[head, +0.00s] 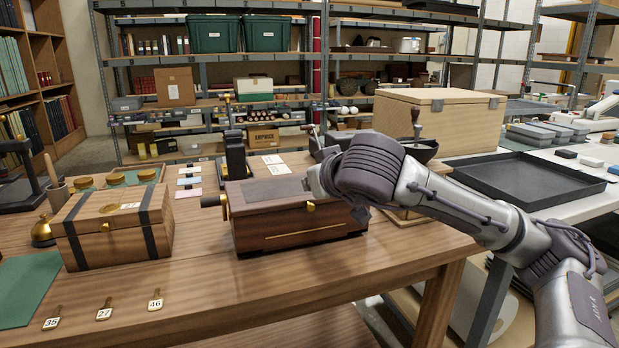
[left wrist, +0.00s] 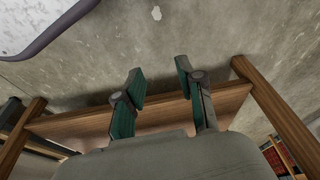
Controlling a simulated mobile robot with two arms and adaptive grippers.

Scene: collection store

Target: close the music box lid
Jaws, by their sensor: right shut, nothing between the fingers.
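The music box (head: 290,228) is a reddish-brown wooden box with a crank (head: 212,201) on its left end and a small brass knob on its front. It stands on the wooden table in the head view. Its lid (head: 262,191), with a grey top panel, looks down flat on the box; the right end is hidden behind my arm. My right gripper (head: 318,182) is shut and empty at the lid's right end; I cannot tell whether it touches. My left gripper (left wrist: 161,82) is open and empty in the left wrist view, with bare floor beyond its fingers.
A wooden chest with dark straps (head: 115,228) stands left of the music box. Numbered tags (head: 104,310) lie at the table's front left. A large pale wooden case (head: 455,118) and a black tray (head: 525,180) are at the right. The table front before the music box is clear.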

